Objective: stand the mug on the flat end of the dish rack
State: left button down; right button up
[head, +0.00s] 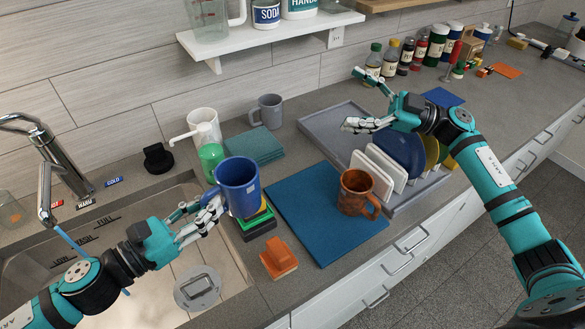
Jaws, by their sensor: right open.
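A blue mug (238,188) is upright at the fingers of my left gripper (214,207), which appears shut on its left side; the exact contact is partly hidden. The mug appears raised in front of a stack of sponges. The grey dish rack (322,122) is right of centre, with its bare flat end at the far left and white, blue and yellow plates standing toward its near right. My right gripper (354,99) is open and empty above the rack's far side. A brown mug (357,193) stands on the blue mat, and a grey mug (269,111) stands near the wall.
The blue mat (312,219) lies between the blue mug and the rack. An orange sponge block (279,260) lies near the front edge. The sink (128,255) is at left. A green soap bottle (211,160) and folded cloths (254,145) are behind the blue mug. Bottles line the wall.

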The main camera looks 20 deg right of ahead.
aim_at(232, 187)
pick_arm(q)
jog(key=shift+r, duration=0.1)
pick_arm(e)
jog(key=s+a+f+n+g, duration=0.1)
jog(key=s+a+f+g, duration=0.2)
jog(key=a+f+g, duration=0.35)
jog(key=s+a+f+g, duration=0.3)
jog(key=a+g, duration=0.1)
jog(key=a, duration=1.6)
jog(key=shift+a+f, duration=0.2)
jog(key=shift+a, duration=0.2)
pick_arm(q)
jog(key=shift+s, duration=0.1)
pick_arm(e)
jog(key=c, duration=1.5)
pick_arm(q)
jog(key=c, duration=1.4)
grip_release()
jog(key=shift+c, duration=0.2)
jog(key=shift+o, duration=0.2)
jog(key=shift+s+d, duration=0.1)
pick_arm(e)
jog(key=shift+w+d, duration=0.1)
